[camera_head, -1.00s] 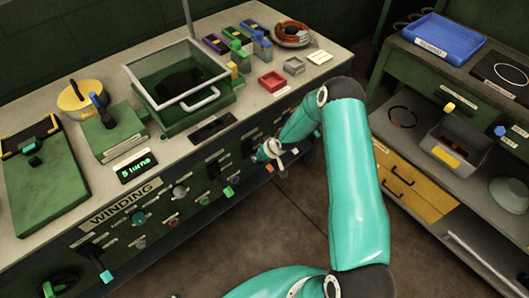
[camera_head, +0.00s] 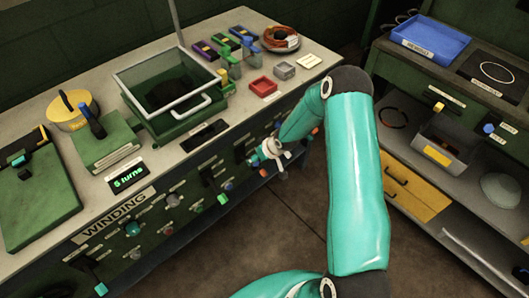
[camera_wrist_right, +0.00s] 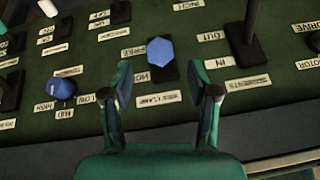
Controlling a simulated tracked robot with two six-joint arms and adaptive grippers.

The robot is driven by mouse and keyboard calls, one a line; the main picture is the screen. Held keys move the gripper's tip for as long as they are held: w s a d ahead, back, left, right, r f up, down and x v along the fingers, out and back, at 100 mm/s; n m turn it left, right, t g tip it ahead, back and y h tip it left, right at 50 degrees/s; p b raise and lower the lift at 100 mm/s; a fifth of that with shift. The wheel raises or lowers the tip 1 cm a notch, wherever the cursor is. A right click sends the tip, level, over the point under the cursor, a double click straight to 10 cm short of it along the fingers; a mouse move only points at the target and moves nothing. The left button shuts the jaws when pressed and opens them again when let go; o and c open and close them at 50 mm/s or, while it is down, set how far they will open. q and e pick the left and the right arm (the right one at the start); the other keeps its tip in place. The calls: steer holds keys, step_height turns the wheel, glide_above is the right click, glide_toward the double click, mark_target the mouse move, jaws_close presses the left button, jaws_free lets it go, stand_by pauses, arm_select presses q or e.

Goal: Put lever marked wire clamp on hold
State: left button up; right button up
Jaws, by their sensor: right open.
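In the right wrist view, a lever with a blue six-sided knob (camera_wrist_right: 160,51) stands out from the green panel. Its knob appears level with the FREE label (camera_wrist_right: 132,52), with the HOLD label (camera_wrist_right: 134,76) nearer my gripper. A small label plate (camera_wrist_right: 158,98) below it is too blurred to read surely. My right gripper (camera_wrist_right: 160,82) is open, its fingers either side of the line to this lever and not touching the knob. In the head view my right gripper (camera_head: 268,155) is at the bench's front panel, its fingers hard to make out. My left gripper is not in view.
A round blue knob (camera_wrist_right: 62,88) marked LOW, MID, HIGH is left of the gripper. A dark lever (camera_wrist_right: 243,45) by IN and OUT labels stands to the right. The bench top (camera_head: 225,128) holds a lidded glass box (camera_head: 170,85). Floor (camera_head: 290,225) is clear below.

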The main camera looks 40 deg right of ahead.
steer(key=v, duration=0.6)
steer(key=shift+s+r, duration=0.15)
steer(key=shift+r, duration=0.2)
steer(key=shift+a, duration=0.1)
steer(key=s+a+f+n+g+y, duration=0.1)
steer(key=a+f, duration=0.1)
steer(key=a, duration=0.7)
steer(key=s+a+f+n+g+y, duration=0.1)
steer(key=s+a+f+y, duration=0.15)
steer(key=a, duration=0.65)
steer(key=s+a+f+m+g, duration=0.2)
steer(key=s+a+f+g, duration=0.1)
steer(key=s+a, duration=0.7)
steer(key=s, duration=0.4)
steer(key=shift+s+f+m, duration=0.35)
steer(key=shift+f+m, duration=0.05)
